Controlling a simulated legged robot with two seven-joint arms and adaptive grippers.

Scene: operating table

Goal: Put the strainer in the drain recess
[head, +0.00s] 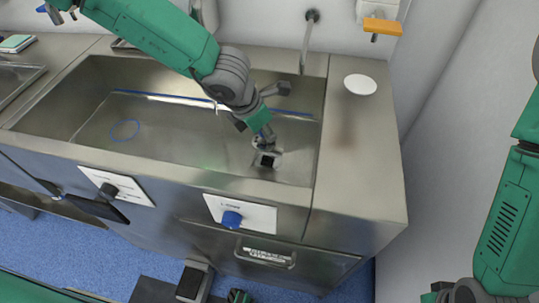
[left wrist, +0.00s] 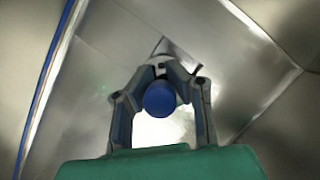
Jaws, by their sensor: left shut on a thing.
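My left gripper (head: 264,134) reaches down into the steel sink, at the right part of the basin. In the left wrist view its fingers (left wrist: 160,92) close around a round blue knob (left wrist: 160,99). The knob appears to belong to the strainer, with a bright pale surface (left wrist: 165,130) behind it; the fingers and the green wrist hide much of it. I cannot tell whether the strainer touches the recess. My right gripper is not in view.
The basin has a front rim (head: 150,157) and a right wall. A blue ring (head: 125,130) shows on its floor at left. A white disc (head: 360,84) lies on the right counter (head: 365,150). A tap (head: 306,40) and an orange-levered dispenser (head: 383,25) are on the back wall.

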